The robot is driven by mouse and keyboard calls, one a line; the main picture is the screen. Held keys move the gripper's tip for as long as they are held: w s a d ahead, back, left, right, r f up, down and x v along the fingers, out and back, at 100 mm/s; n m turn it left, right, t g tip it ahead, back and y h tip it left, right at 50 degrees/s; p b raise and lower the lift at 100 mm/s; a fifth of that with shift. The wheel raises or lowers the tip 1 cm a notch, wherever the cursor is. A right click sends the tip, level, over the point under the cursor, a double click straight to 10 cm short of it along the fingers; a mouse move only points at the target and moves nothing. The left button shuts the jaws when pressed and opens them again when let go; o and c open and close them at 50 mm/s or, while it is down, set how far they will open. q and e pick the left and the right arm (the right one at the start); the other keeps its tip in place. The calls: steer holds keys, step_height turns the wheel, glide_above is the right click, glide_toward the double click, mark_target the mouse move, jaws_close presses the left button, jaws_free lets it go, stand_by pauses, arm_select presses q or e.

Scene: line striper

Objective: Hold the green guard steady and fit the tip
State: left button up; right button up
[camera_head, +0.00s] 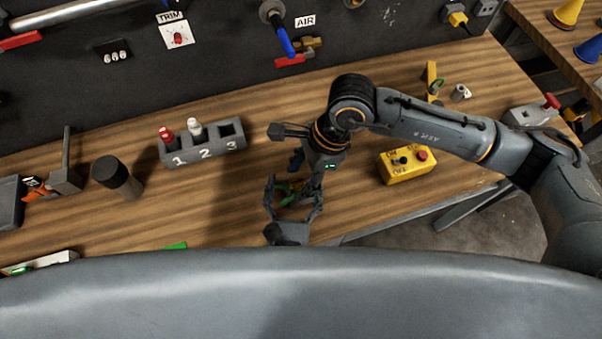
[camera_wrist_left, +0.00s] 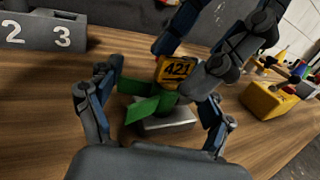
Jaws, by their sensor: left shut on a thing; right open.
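The green guard (camera_wrist_left: 152,106) shows in the left wrist view beside a yellow part marked 421 (camera_wrist_left: 176,70), above a grey block (camera_wrist_left: 166,126). The guard is small and partly hidden in the head view (camera_head: 287,192). My left gripper (camera_head: 292,188) comes up from below, its fingers on both sides of the guard, shut on it; the contact is hard to see. My right gripper (camera_head: 306,168) reaches down from above, open, its fingers close over the marked part. The numbered rack (camera_head: 203,153) holds a red piece (camera_head: 167,134) in slot 1 and a white piece (camera_head: 195,128) in slot 2; slot 3 looks empty.
A yellow switch box (camera_head: 405,165) stands right of the grippers. A dark cylinder (camera_head: 118,178) stands at the left. A dark back panel (camera_head: 215,60) with an air hose and valve closes off the rear. Bare wood lies between the cylinder and my grippers.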

steer(key=v, duration=0.7)
stand_by(0.7)
stand_by(0.5)
steer(key=shift+a, duration=0.1)
steer(key=c, duration=0.3)
steer(key=shift+a+r, duration=0.15)
steer(key=shift+r, duration=0.15)
steer(key=shift+c, duration=0.4)
steer(key=shift+s+a+f+t+h, duration=0.15)
steer(key=shift+a+f+h, duration=0.3)
steer(key=shift+f, duration=0.75)
steer(key=shift+s+a+f+t+h, duration=0.15)
steer(key=shift+a+f+h, duration=0.25)
steer(key=shift+f, duration=0.8)
steer(key=shift+s+a+f+t+h, duration=0.15)
steer(key=shift+a+f+h, duration=0.25)
steer(key=shift+f, duration=0.8)
